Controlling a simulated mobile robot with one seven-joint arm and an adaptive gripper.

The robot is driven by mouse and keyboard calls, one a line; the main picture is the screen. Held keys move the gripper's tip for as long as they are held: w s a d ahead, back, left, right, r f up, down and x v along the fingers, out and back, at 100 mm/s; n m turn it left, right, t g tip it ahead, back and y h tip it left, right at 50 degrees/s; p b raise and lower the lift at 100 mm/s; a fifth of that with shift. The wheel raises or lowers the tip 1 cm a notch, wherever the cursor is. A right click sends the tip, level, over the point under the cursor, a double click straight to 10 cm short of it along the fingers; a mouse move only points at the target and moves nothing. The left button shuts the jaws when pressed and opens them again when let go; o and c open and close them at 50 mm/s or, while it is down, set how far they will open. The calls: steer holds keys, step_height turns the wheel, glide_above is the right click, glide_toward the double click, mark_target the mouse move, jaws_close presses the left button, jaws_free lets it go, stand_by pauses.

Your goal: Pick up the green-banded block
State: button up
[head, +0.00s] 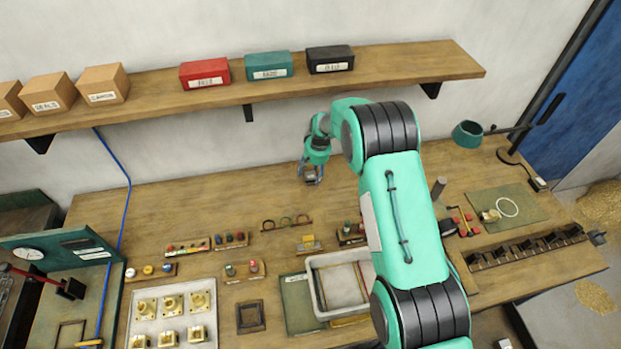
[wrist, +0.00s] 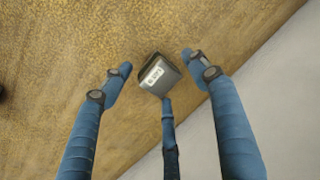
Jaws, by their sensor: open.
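A small dark grey block (wrist: 153,78) with a white printed label lies on the wooden table in the wrist view. No green band shows on the faces I can see, so I cannot tell if it is the green-banded block. My gripper (wrist: 152,64) is open, with blue fingers on the left and right of this block and a third finger below it. Clear gaps show at the left and right; I cannot tell whether the third finger touches it. In the head view my gripper (head: 312,177) is low over the back of the table, and the block there is largely hidden.
The wooden shelf (head: 220,99) with boxes overhangs the table's back, and the wall (wrist: 270,95) is close by. A green lamp (head: 467,134) stands at the right. A white tray (head: 316,284), a fixture plate and several small parts fill the front. Table left of my gripper is clear.

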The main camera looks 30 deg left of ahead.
mark_target(310, 173)
steer(key=shift+c, duration=0.5)
jaws_close()
steer(key=shift+r, duration=0.1)
steer(key=shift+r, duration=0.15)
steer(key=shift+r, duration=0.75)
steer(key=shift+w+r+b, duration=0.1)
steer(key=shift+r+b, duration=0.3)
steer(key=shift+r, duration=0.45)
steer(key=s+d+r+b, duration=0.1)
steer(key=s+d, duration=1)
steer(key=shift+s+r+b, duration=0.25)
steer(key=shift+b, duration=0.15)
steer(key=shift+d, duration=0.1)
